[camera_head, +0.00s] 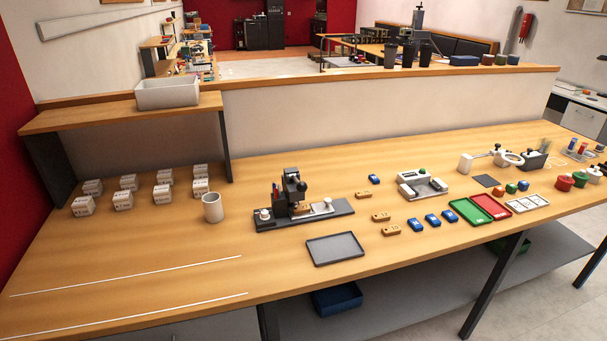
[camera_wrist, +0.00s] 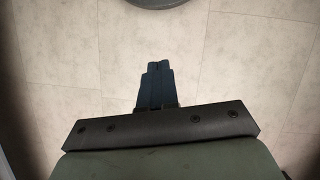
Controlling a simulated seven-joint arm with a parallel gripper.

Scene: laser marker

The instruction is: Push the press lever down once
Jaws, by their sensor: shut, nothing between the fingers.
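A small dark press-like machine (camera_head: 290,190) stands on a long grey base plate (camera_head: 335,216) near the middle of the wooden bench. It has an upright dark column and a light round knob at each end of the base. A tan block (camera_head: 301,209) shows at the foot of the column. Its lever is too small to make out clearly. My gripper (camera_wrist: 157,68) shows only in the wrist view. Its dark fingers are together and empty, above a pale tiled floor, with no bench or machine beneath them.
A grey tray (camera_head: 335,249) lies in front of the machine and a white cup (camera_head: 212,208) stands to its left. Several white boxes (camera_head: 123,201) sit under a shelf (camera_head: 110,112). Tan and blue blocks lie to the right. The bench's front left is clear except for white lines.

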